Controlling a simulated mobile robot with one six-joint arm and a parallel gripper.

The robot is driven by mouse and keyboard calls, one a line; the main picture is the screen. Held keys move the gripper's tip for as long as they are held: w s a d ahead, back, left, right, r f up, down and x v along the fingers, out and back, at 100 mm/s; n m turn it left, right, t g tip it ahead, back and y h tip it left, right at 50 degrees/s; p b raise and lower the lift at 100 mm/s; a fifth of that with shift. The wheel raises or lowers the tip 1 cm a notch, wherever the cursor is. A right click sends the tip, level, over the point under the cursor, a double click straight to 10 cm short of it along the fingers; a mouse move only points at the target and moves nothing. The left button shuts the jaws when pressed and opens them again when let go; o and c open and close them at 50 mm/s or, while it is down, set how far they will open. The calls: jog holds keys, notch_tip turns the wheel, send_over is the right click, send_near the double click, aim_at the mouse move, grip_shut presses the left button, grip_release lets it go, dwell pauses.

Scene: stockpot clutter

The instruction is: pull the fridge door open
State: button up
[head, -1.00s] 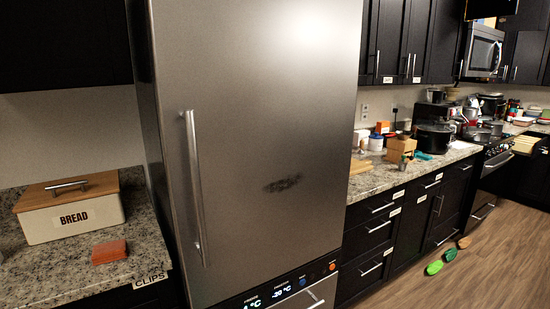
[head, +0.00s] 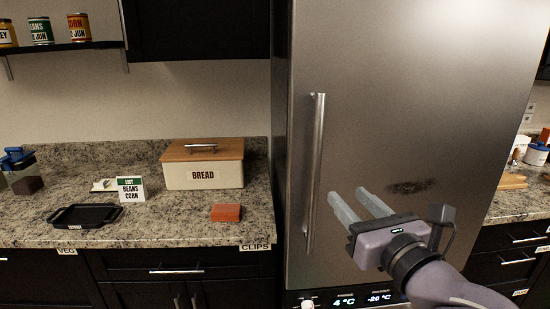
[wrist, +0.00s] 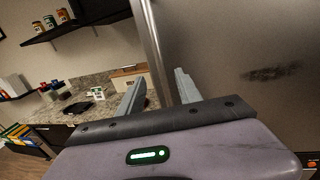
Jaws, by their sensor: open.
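The steel fridge door (head: 400,110) is shut, with a dark smudge on its right half. Its long vertical handle (head: 315,170) runs down the left side of the door. My gripper (head: 350,198) is open and empty, just right of the handle's lower half in the head view. In the wrist view my gripper (wrist: 158,88) points toward the handle (wrist: 155,50), which shows between and beyond the two fingers. The fingers do not appear to touch the handle; the exact gap is hard to tell.
Left of the fridge, a granite counter (head: 150,235) holds a bread box (head: 203,170), an orange block (head: 226,212), a black tray (head: 85,215) and a list card (head: 130,190). A shelf with cans (head: 40,30) hangs above. More counter (head: 520,203) lies to the right.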

jog(key=p, duration=1.4)
send_near(318, 168)
jog(key=w, duration=0.3)
jog(key=w+a+r, duration=0.1)
jog(key=w, duration=0.1)
jog(key=shift+w, duration=0.1)
jog(key=w, duration=0.1)
jog(key=w+b, duration=0.1)
jog(key=w, duration=0.1)
jog(key=w+a+f, duration=0.1)
jog(key=shift+w+b, duration=0.3)
jog(key=shift+b, duration=0.1)
jog(key=shift+w, duration=0.55)
jog(key=shift+c, duration=0.3)
grip_shut()
